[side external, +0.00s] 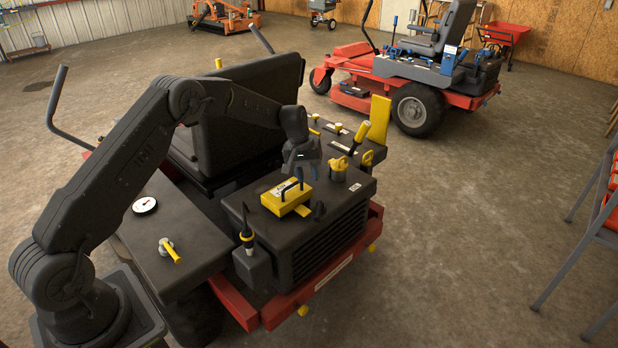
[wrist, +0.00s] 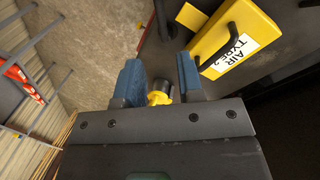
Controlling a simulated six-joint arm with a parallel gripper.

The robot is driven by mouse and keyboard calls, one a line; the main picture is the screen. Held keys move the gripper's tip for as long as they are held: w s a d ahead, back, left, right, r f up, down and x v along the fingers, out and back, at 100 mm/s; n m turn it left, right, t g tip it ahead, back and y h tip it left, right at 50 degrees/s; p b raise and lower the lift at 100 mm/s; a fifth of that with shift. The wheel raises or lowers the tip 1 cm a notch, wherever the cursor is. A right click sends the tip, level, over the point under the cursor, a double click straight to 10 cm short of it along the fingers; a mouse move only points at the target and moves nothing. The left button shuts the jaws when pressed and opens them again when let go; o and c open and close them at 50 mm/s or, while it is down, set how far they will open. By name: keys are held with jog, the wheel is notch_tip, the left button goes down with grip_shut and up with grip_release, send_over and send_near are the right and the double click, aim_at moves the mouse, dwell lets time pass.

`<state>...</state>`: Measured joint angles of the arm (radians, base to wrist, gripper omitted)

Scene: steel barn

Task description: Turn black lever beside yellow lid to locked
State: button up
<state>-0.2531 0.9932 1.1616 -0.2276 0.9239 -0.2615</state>
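The yellow lid (side external: 272,203) with a black handle sits on top of the dark engine hood. It also shows at the upper right of the wrist view (wrist: 211,37), with a white "AIR TYPE 2" label. A small black lever (side external: 319,210) stands beside the lid, near the hood's front edge and a small yellow plate (side external: 303,211). The lever shows at the top of the wrist view (wrist: 161,20); its lock marking is not readable. My gripper (side external: 308,172) is above the hood, behind the lid and apart from the lever. Its blue fingers (wrist: 159,78) are open.
A yellow-capped black fitting (wrist: 160,93) appears between the fingers in the wrist view, apparently lower down; the side view shows a yellow cap (side external: 339,166) right of my gripper. A yellow-handled tool (side external: 361,133) and yellow upright plate (side external: 379,119) stand farther right.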

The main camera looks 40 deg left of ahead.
aim_at(317, 213)
jog(key=shift+s+d, duration=0.15)
jog(key=shift+c, duration=0.6)
jog(key=f, duration=0.4)
jog(key=w+d+f, duration=0.1)
jog(key=f, duration=0.4)
jog(key=d+f, duration=0.1)
jog(key=f, duration=0.3)
jog(key=shift+w+f, duration=0.3)
jog(key=shift+w, duration=0.05)
grip_shut()
